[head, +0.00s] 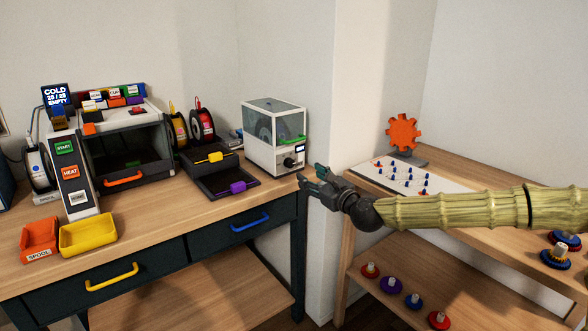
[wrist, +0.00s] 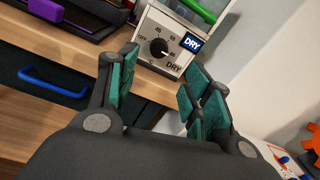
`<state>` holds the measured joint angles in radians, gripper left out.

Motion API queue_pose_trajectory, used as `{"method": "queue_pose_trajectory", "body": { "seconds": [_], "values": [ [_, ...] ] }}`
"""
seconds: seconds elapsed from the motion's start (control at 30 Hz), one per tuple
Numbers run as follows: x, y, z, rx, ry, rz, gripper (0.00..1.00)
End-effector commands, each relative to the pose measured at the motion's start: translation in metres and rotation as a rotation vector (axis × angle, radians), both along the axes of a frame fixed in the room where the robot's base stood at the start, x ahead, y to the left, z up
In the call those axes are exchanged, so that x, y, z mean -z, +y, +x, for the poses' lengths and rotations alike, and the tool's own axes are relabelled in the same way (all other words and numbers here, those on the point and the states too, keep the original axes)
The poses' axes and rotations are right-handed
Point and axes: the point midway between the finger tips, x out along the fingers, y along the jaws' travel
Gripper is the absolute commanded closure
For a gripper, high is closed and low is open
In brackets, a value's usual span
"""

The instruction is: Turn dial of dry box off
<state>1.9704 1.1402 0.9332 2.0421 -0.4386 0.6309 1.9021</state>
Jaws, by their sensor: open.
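The dry box (head: 262,147) is a white box with a clear upper part and a green handle, at the back right of the wooden desk. Its black dial (head: 289,162) is on the lower front panel. In the wrist view the dial (wrist: 158,48) has a pale mark that seems to point right, toward the numbers on the DRY side; the OFF label is at its left. My gripper (head: 313,176) is open and empty, in front of and apart from the panel. In the wrist view its green-padded fingers (wrist: 160,80) stand either side below the dial.
A black tray with a purple handle (head: 237,187) lies left of the dry box. A wall corner (head: 350,100) rises close to the right. A wooden shelf unit (head: 470,160) with an orange gear (head: 403,132) stands beyond. The desk drawer has a blue handle (head: 250,222).

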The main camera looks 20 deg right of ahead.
Motion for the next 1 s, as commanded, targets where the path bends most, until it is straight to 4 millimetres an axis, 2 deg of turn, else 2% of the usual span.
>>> {"method": "queue_pose_trajectory", "body": {
  "seconds": [0.6,0.8,1.0],
  "values": [
    [0.001,0.025,0.078,-0.002,0.001,-0.002,0.50],
    [0.001,0.029,0.090,-0.002,0.001,-0.001,0.50],
    [0.001,0.029,0.093,-0.002,0.001,-0.001,0.50]
  ]
}}
